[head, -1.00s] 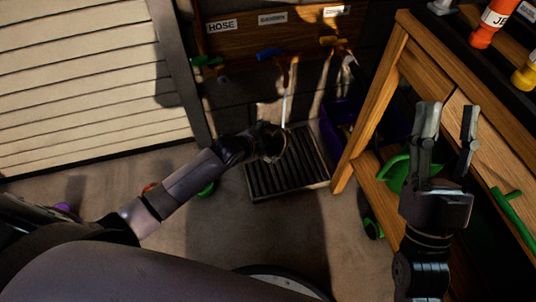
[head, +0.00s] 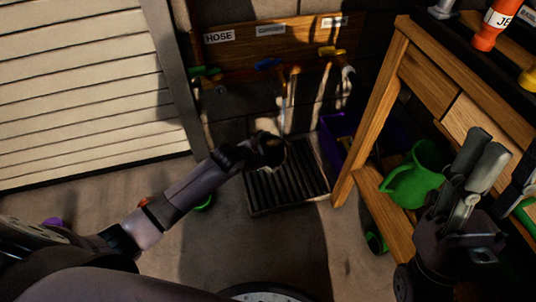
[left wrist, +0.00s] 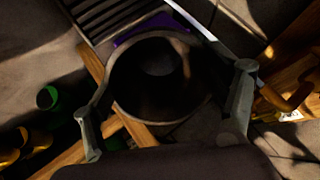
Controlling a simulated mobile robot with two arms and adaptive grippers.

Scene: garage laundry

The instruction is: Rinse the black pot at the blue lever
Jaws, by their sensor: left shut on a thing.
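The black pot (head: 272,152) is at the end of my left arm, above the dark slatted drain grate. My left gripper (head: 254,153) is shut on it. In the left wrist view the pot (left wrist: 155,75) sits between the two fingers of the left gripper (left wrist: 163,115), its dark inside facing the camera. The blue lever (head: 268,64) is on the wall tap behind the pot. A thin pale streak, apparently water, runs from under that tap toward the pot's far side; whether it enters is unclear. My right gripper (head: 487,148) is at the right, fingers overlapping in view.
The slatted grate (head: 287,187) lies on the floor. Green (head: 206,72) and yellow (head: 330,51) levers flank the blue one. A purple bin (head: 337,138) stands right of the grate. A wooden bench (head: 368,110) has a green pitcher (head: 422,172) on its lower shelf.

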